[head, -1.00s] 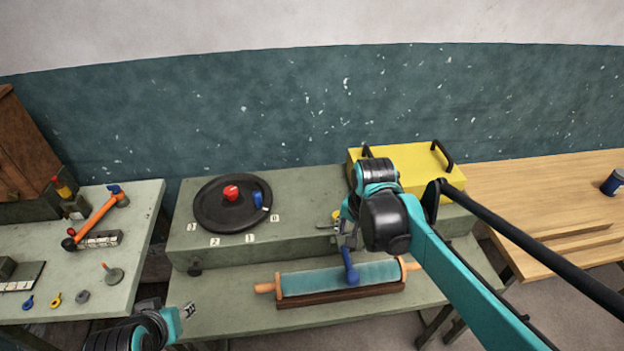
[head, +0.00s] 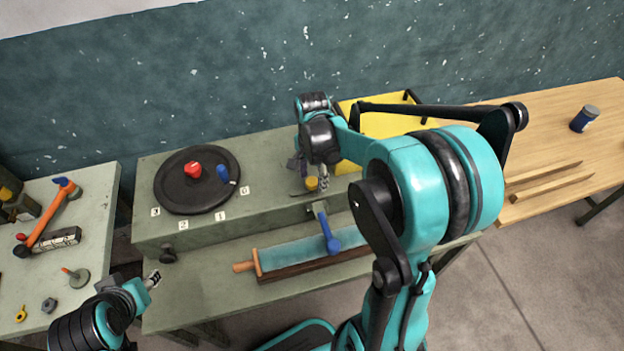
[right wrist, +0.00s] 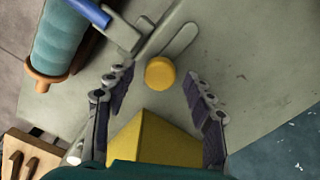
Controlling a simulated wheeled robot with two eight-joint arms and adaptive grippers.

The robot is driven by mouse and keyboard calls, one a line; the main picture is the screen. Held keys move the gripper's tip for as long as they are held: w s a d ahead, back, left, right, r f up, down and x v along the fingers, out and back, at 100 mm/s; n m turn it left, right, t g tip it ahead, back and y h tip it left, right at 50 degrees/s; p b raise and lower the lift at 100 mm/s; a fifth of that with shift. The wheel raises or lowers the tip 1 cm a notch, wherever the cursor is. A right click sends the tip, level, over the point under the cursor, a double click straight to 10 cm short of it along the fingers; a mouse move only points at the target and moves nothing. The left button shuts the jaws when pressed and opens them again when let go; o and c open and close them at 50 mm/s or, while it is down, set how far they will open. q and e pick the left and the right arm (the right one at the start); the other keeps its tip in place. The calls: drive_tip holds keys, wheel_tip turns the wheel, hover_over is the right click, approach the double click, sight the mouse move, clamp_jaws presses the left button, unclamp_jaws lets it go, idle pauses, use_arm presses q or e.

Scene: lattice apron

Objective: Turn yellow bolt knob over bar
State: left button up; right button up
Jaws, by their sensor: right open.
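The yellow bolt knob (head: 311,184) is a small round knob on the grey raised bench top. It shows clearly in the right wrist view (right wrist: 160,73), beside a flat grey bar (right wrist: 181,40). My right gripper (head: 309,175) is over the knob with its jaws open. In the right wrist view its fingers (right wrist: 157,80) stand apart, one on each side of the knob, with gaps and no visible contact. My left gripper (head: 152,280) is at the lower left, away from the knob, too small to judge its jaws.
A blue-handled lever (head: 330,235) hangs at the bench front by a teal roller (head: 300,252). A yellow box (head: 385,124) stands right behind the knob. A black round plate (head: 180,205) with red and blue knobs lies to the left.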

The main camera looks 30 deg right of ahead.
drive_tip(key=c, duration=1.2)
drive_tip(key=shift+o, duration=0.2)
drive_tip(key=shift+n, duration=0.4)
drive_tip(key=n+p, duration=0.1)
drive_tip(key=n, duration=0.6)
drive_tip(key=shift+n, duration=0.3)
drive_tip(key=n+p, duration=0.1)
drive_tip(key=n, duration=0.3)
drive_tip(key=shift+n, duration=2.5)
